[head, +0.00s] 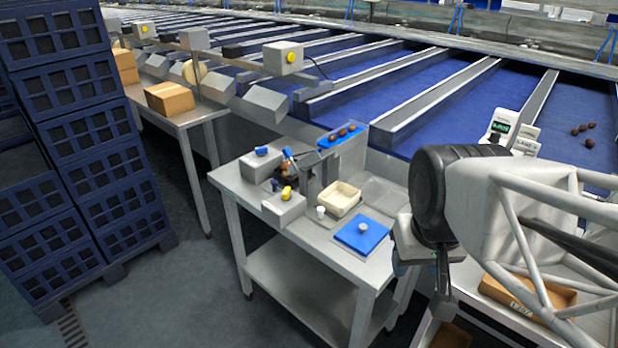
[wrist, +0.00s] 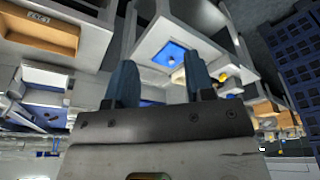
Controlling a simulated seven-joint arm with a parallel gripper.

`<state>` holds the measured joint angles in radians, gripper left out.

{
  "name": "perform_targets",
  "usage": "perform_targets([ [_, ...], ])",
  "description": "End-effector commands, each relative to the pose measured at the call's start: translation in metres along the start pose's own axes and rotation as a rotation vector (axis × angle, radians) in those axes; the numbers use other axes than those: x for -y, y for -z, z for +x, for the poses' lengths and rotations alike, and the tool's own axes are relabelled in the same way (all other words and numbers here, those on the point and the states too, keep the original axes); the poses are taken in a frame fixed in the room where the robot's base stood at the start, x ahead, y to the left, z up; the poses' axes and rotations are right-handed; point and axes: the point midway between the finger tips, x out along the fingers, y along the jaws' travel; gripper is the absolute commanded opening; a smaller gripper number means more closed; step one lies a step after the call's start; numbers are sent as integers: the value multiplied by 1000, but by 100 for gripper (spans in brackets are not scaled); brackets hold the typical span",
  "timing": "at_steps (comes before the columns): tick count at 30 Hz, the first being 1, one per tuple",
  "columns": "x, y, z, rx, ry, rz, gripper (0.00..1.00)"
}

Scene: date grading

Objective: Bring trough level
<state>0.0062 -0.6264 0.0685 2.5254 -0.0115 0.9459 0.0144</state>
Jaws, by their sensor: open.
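A narrow blue-lined trough (head: 350,137) with a few dark dates stands at the back of the small steel table in the head view. It looks slightly tilted, but its exact angle is hard to tell. In front of it is a grey device (head: 284,207) with a yellow knob (head: 287,192) and a dark, partly hidden mechanism. My gripper (wrist: 161,60) is open and empty in the wrist view, its two blue-grey fingers apart. In the head view it hangs at the right of the table, away from the trough, its fingers hard to make out.
On the steel table (head: 255,190) are a cream tray (head: 340,211), a small white cup (head: 320,212) and a blue mat (head: 350,242) bearing a white knob. A labelled cardboard box (head: 545,316) is at lower right. Stacked blue crates (head: 80,130) stand left; blue sorting lanes run behind.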

Motion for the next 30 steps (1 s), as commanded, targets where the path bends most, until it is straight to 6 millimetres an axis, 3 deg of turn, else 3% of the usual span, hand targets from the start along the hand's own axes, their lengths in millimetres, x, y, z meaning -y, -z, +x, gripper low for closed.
perform_targets([
  [8,5,34,-9,33,-4,-48,49],
  [19,19,115,-22,110,-14,-160,49],
  [30,40,198,-23,188,-24,-274,49],
])
